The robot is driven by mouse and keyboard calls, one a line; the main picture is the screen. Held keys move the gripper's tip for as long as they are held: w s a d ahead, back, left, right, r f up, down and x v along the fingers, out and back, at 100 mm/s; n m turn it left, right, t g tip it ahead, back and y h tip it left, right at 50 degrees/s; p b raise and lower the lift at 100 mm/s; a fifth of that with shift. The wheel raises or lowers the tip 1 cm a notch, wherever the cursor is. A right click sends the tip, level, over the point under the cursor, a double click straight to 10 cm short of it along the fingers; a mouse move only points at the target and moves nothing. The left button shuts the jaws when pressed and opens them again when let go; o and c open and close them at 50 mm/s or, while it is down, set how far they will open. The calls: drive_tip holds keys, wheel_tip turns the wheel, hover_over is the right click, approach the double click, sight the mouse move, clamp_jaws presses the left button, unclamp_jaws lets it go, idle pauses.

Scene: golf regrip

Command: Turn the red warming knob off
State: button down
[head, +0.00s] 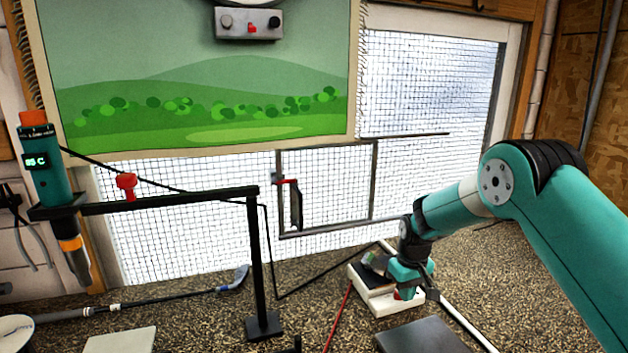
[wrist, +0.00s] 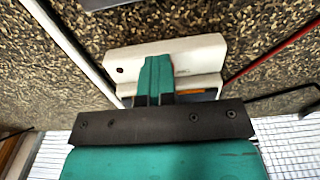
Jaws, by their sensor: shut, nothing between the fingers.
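My gripper (head: 405,285) is shut and empty, pointing down over the white box (head: 376,300) on the speckled bench.
A golf club (head: 160,298) lies at left. A dark grey block (head: 422,337) and a red cable (head: 339,315) are near the box.

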drive_tip(key=r+p, duration=0.2)
drive_tip(key=r, duration=0.1)
drive_tip(key=r+p, duration=0.1)
drive_tip(key=r, duration=0.1)
drive_tip(key=shift+s+d+p, duration=0.2)
drive_tip(key=shift+s+p, duration=0.05)
drive_tip(key=shift+p, duration=0.1)
